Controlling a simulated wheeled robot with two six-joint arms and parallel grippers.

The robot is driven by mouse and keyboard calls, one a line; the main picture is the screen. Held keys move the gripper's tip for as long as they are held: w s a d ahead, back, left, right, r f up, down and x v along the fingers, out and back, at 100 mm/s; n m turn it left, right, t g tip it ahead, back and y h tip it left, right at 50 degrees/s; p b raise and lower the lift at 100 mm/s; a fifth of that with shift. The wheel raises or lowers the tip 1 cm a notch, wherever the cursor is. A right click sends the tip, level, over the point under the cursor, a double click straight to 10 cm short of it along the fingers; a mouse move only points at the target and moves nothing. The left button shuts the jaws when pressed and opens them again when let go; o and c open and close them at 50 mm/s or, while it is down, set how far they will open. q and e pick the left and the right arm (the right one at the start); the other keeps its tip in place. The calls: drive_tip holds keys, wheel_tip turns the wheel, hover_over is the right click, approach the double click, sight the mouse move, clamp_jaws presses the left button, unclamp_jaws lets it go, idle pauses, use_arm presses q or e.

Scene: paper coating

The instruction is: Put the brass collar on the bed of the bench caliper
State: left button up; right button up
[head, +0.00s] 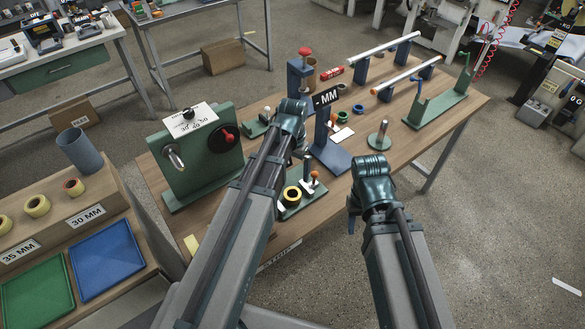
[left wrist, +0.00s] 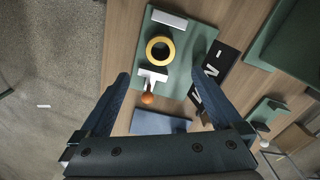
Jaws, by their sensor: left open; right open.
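The yellow, brass-like collar (head: 293,193) lies flat on the green bed of what looks like the bench caliper (head: 287,211). In the left wrist view the collar (left wrist: 160,49) sits on the green plate (left wrist: 205,38) between a white block at the top and a white piece with an orange knob (left wrist: 147,98). My left gripper (head: 300,146) is open and empty; in the left wrist view its fingers (left wrist: 160,78) are spread, with the collar beyond the tips, apart from them. My right gripper (head: 353,212) is open, over the front right; its fingertips are mostly hidden.
A green gauge box (head: 195,148) stands left. Rails stand at the back right. Trays (head: 106,260) are lower left.

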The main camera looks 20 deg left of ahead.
use_arm(q)
drive_tip(key=s+d+y, duration=0.1)
drive_tip(key=s+d, duration=0.9)
drive_tip(key=s, duration=0.4)
drive_tip(key=shift+d+m, duration=0.2)
drive_tip(key=shift+m, duration=0.1)
drive_tip(key=shift+s, duration=0.1)
wheel_tip(320, 180, down, 2)
drive_tip(key=shift+f+b, duration=0.2)
drive_tip(key=shift+b, duration=1.05)
